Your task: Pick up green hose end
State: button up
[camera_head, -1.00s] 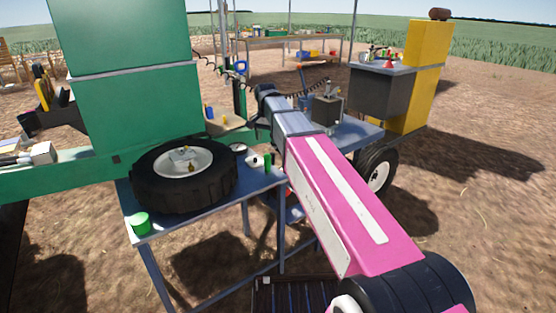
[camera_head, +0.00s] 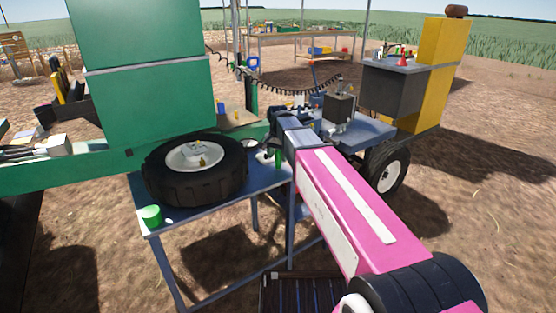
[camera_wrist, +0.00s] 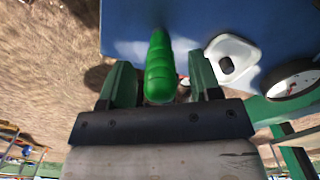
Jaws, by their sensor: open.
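A bright green, ribbed, rounded cylinder (camera_wrist: 160,62), which looks like the green hose end, lies between the fingers of my gripper (camera_wrist: 161,76) in the wrist view. The fingers are open, one on each side, with gaps showing. In the head view, a small green upright piece (camera_head: 278,158) shows at the right end of the blue table (camera_head: 222,205), just below my arm's end. My fingers cannot be made out there.
A white piece with a dark hole (camera_wrist: 232,59) sits close right of the green cylinder. A big black tyre (camera_head: 196,184) and a green cup (camera_head: 151,215) are on the table. A coiled black hose (camera_head: 300,93) hangs behind my arm.

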aim_at(277, 151)
jog(key=shift+f, duration=0.7)
jog(key=c, duration=1.1)
jog(key=shift+o, duration=0.2)
jog(key=shift+r, duration=0.15)
jog(key=shift+r, duration=0.5)
jog(key=r, duration=0.3)
jog(key=shift+s+a+r, duration=0.2)
jog(key=shift+s+a, duration=0.05)
jog(key=shift+s, duration=0.1)
jog(key=s+a+r, duration=0.6)
jog(key=s, duration=0.2)
jog(key=shift+s+a+r, duration=0.2)
jog(key=shift+s+a, duration=0.05)
jog(key=shift+a, duration=0.05)
